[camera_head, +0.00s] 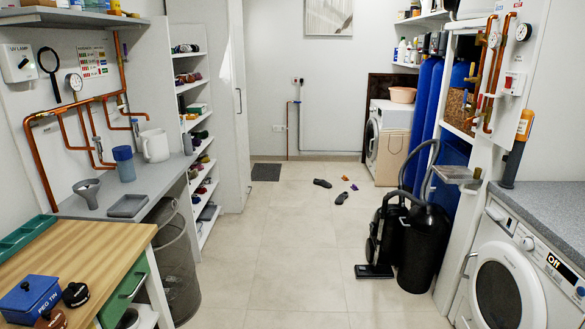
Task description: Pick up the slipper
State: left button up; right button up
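Two small dark shoe-like items lie on the tiled floor in the middle distance. One dark slipper (322,183) lies nearly flat, to the left. The other dark slipper (341,198) lies a little nearer and to the right, apart from the first. They are too small to tell in detail. Neither of my grippers is in view.
Small orange and purple items (349,182) lie beside the slippers. A black vacuum cleaner (384,235) and a black bin (424,250) stand at right. A wooden bench (95,260) and wire basket (178,270) are at left. The central floor (290,250) is clear.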

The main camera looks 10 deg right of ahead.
aim_at(324, 184)
jog(key=i+j+z, duration=0.15)
jog(key=i, duration=4.45)
jog(key=i+z, duration=0.3)
jog(key=i, duration=0.15)
jog(key=i+j+z, duration=0.25)
jog(key=i, duration=0.25)
jog(key=i+j+z, duration=0.3)
jog(key=i, duration=0.15)
jog(key=i+j+z, duration=0.25)
jog(key=i, duration=0.15)
